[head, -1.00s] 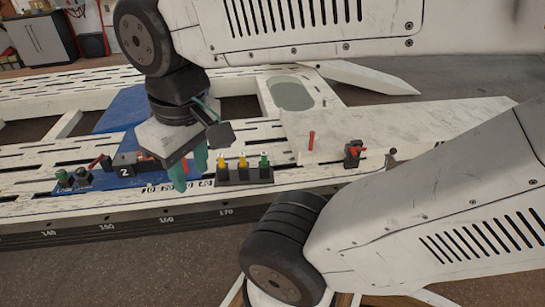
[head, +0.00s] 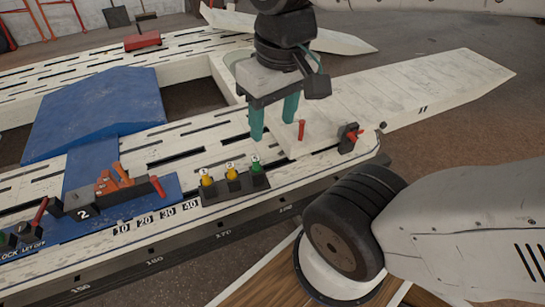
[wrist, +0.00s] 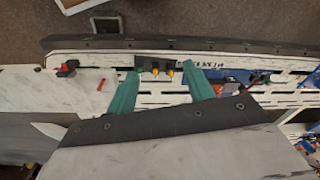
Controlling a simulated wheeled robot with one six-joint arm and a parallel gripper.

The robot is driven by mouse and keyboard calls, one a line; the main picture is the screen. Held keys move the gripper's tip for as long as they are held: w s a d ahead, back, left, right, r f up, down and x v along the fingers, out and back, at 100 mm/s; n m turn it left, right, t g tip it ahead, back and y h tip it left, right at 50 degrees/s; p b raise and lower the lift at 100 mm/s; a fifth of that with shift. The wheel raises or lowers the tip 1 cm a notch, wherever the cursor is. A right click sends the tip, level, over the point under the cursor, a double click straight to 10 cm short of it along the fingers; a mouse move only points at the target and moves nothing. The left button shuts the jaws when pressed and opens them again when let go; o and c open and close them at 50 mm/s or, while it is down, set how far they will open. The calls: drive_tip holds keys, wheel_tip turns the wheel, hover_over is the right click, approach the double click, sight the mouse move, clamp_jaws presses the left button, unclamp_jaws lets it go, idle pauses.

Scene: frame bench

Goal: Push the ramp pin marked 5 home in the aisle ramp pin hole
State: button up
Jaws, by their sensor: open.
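A red pin (head: 301,130) stands upright in the white ramp plate, its lower end hidden in the plate; it shows in the wrist view (wrist: 101,83) too. I cannot read a 5 on it. A dark rack (head: 236,189) holds two yellow pins (head: 207,178) and a green pin (head: 256,165); their small marks are not clearly legible. My gripper (head: 273,128) is open and empty, teal fingers pointing down, above the deck between the rack and the red pin. In the wrist view its fingers (wrist: 163,72) are spread, with the rack ahead of and between them.
A red-and-black latch (head: 349,137) stands on the ramp right of the red pin. A dark block with orange levers marked 2 (head: 110,195) sits left of the rack on a blue plate. A raised blue plate (head: 95,110) lies behind. The ramp's outer stretch (head: 430,88) is clear.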

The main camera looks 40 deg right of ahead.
drive_tip(key=w+a+f+m+g+y, duration=0.1)
drive_tip(key=w+f+m+y, duration=0.25)
drive_tip(key=w, duration=0.45)
drive_tip(key=w+a+f+m+g+y, duration=0.1)
drive_tip(key=w+a+f+m+y, duration=0.15)
drive_tip(key=w+m+y, duration=0.4)
drive_tip(key=m+t, duration=1.2)
drive_tip(key=m, duration=0.3)
hover_over(256, 164)
drive_tip(key=a, duration=0.4)
wheel_tip(256, 164, down, 30)
drive_tip(key=f, duration=0.1)
drive_tip(key=s+d+f+m+t+h, duration=0.1)
drive_tip(key=s+d+f+m+h, duration=0.25)
drive_tip(key=f, duration=0.55)
drive_tip(key=s+d+f+m+t+h, duration=0.2)
drive_tip(key=d+f+m+h, duration=0.15)
drive_tip(key=f, duration=0.55)
drive_tip(key=shift+y, duration=0.5)
drive_tip(key=x, duration=0.7)
drive_tip(key=shift+w+a, duration=0.1)
drive_tip(key=shift+w, duration=0.05)
clamp_jaws()
